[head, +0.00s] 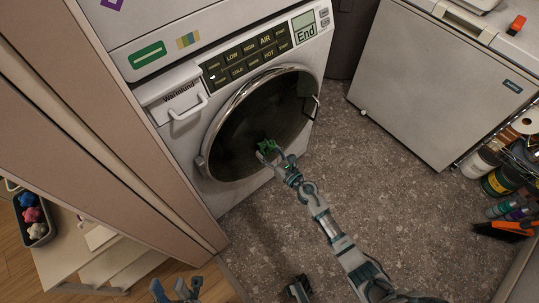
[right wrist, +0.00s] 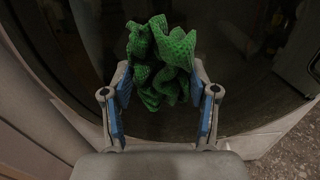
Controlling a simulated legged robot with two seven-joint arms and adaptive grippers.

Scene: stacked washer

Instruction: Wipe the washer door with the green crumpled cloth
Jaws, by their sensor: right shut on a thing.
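The green crumpled cloth (head: 267,145) is at the lower middle of the washer door (head: 248,115), a round dark glass with a metal rim. My right gripper (head: 270,153) is shut on the cloth in front of the glass. In the right wrist view, the cloth (right wrist: 160,60) bunches out beyond the blue-padded fingers, with the dark door (right wrist: 95,35) behind it. I cannot tell whether the cloth touches the glass. My left gripper (head: 176,291) is at the bottom edge of the head view, fingers apart and empty, far from the washer.
The washer's control panel (head: 248,55) and drawer (head: 180,105) are above the door. A white chest (head: 440,85) stands at the right, beside a rack of bottles and cans (head: 505,175). A beige panel (head: 110,140) borders the washer's left. The grey floor (head: 400,215) is mostly clear.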

